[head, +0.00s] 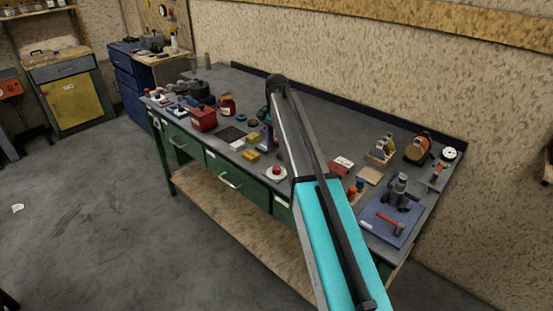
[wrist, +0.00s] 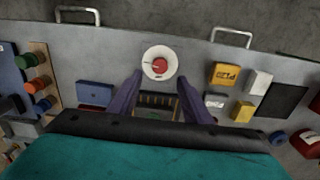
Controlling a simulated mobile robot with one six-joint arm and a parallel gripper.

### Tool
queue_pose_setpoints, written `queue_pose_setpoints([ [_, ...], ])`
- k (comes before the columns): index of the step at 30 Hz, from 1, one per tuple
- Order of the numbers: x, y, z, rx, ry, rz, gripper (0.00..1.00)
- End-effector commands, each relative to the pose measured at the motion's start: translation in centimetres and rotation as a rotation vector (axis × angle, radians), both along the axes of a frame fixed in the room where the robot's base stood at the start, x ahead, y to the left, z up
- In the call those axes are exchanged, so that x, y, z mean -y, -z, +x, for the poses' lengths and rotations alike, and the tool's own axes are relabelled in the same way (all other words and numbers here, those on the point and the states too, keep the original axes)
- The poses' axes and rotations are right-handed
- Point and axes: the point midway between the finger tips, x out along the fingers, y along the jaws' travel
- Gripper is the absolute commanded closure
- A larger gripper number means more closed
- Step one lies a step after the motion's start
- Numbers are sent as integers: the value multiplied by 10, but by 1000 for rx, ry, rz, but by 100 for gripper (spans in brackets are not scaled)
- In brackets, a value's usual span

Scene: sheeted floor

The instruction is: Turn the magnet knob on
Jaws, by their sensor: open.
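The magnet knob appears to be the red knob on a round white base (wrist: 160,64), near the bench's front edge in the wrist view. It also shows in the head view as a red knob on a white disc (head: 277,172), left of my arm. A small dark mark shows on the left of its red part, but I cannot read its setting. My gripper (wrist: 159,80) is open and empty. Its two purple fingers are spread, with the knob just beyond the tips and roughly centred between them. In the head view my arm partly hides the bench around the gripper.
A dark slotted item (wrist: 158,101) lies between the fingers. A blue box (wrist: 94,91) is left of them; yellow blocks (wrist: 226,74) are at right. Drawer handles (wrist: 231,35) stick out at the bench front. A blue base with a grey device (head: 390,218) stands at the bench's right end.

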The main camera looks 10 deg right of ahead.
Motion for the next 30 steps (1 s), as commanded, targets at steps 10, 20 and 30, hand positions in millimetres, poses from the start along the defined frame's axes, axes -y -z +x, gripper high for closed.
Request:
queue_pose_setpoints([
  [10, 0, -44, 1, 1, 1, 0, 55],
  [20, 0, -57, 0, 1, 1, -1, 55],
  [30, 1, -56, 0, 1, 1, -1, 55],
])
